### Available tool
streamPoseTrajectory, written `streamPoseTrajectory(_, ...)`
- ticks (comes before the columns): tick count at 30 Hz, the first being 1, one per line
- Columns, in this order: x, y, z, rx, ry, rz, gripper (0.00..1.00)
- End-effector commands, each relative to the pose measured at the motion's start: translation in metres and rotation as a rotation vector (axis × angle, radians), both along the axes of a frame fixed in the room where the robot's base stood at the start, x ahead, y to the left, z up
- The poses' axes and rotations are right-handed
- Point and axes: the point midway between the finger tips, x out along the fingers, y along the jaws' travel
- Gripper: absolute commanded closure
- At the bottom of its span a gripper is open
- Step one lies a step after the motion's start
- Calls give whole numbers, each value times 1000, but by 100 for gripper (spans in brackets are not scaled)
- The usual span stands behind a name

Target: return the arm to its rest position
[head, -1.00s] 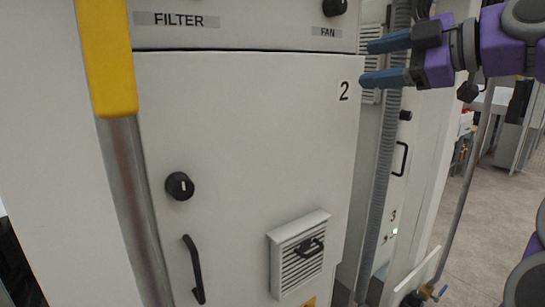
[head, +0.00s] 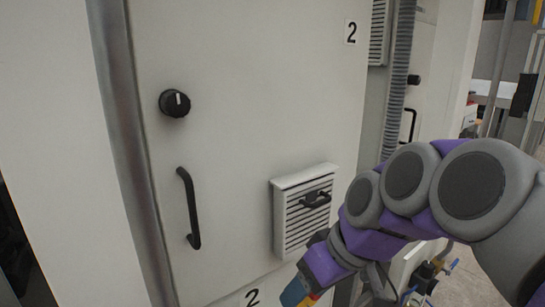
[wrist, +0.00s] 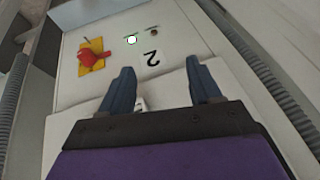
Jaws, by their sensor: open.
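My gripper (wrist: 164,88) is open in the wrist view, its two blue fingers apart with nothing between them. In the head view my purple and grey arm is folded at the lower right, and the gripper (head: 296,294) points down at the bottom edge, where its tips are partly cut off. It is in front of the cabinet's lower part, below the vent; I cannot tell whether it touches the panel.
The white cabinet door (head: 235,130) has a black knob (head: 174,103), a black handle (head: 189,208) and a vent (head: 302,212). A red switch (wrist: 92,56) on a yellow plate shows in the wrist view.

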Motion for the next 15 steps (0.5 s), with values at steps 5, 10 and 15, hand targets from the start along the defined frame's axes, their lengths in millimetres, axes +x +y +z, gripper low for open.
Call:
streamPoseTrajectory(5,-58,-18,-95,-118,184,-167,37)
streamPoseTrajectory(10,-117,-44,-173,-241,332,-339,37)
streamPoseTrajectory(15,-167,-69,-226,-340,431,-480,37)
